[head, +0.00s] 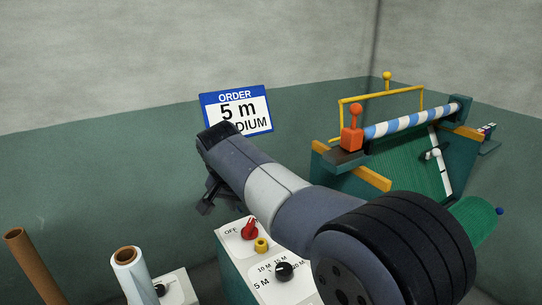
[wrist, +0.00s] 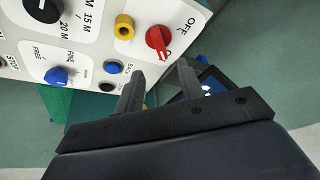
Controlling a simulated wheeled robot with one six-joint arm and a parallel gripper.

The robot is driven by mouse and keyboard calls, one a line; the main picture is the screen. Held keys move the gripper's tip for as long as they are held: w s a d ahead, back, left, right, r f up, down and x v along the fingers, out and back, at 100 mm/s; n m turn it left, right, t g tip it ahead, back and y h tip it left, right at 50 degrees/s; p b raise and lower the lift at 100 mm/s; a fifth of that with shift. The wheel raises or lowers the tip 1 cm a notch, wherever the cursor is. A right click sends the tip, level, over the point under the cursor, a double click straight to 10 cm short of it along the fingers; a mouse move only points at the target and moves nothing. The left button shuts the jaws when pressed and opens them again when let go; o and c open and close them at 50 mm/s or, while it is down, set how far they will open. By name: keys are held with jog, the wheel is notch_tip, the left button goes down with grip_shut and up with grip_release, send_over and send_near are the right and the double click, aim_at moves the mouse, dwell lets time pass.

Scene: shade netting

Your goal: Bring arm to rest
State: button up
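My arm reaches from the lower right toward the middle of the head view. My gripper (head: 206,204) is at its far end, partly hidden by the wrist, above and left of the control panel (head: 231,262). In the wrist view my gripper (wrist: 160,84) shows two dark fingers spread apart with nothing between them. The red knob (wrist: 158,40) is just beyond the fingers, by the word OFF, with a visible gap. It also shows in the head view (head: 250,230). The yellow button (wrist: 124,27) and a blue button (wrist: 114,67) are nearby.
A machine with green netting (head: 405,172), a striped roller (head: 410,121) and an orange handle (head: 352,128) stands right. An order sign (head: 237,108) reads 5 m. A brown tube (head: 24,262) and a pale roll (head: 131,272) stand lower left. Space left of my gripper looks clear.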

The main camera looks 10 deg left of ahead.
aim_at(250, 225)
jog(key=x, duration=0.9)
jog(key=shift+w+f+p, duration=0.15)
jog(key=shift+f+p, duration=0.2)
jog(key=shift+f, duration=0.05)
jog(key=shift+r, duration=0.15)
jog(key=d+v, duration=0.1)
jog(key=v, duration=1)
jog(key=x, duration=1)
jog(key=shift+a+f, duration=0.3)
jog(key=shift+a, duration=0.1)
jog(key=shift+w+f, duration=0.2)
jog(key=n+y, duration=0.1)
jog(key=n, duration=0.4)
jog(key=shift+d+y, duration=0.15)
jog(key=shift+y, duration=0.25)
jog(key=shift+n+y, duration=0.5)
jog(key=shift+n, duration=0.7)
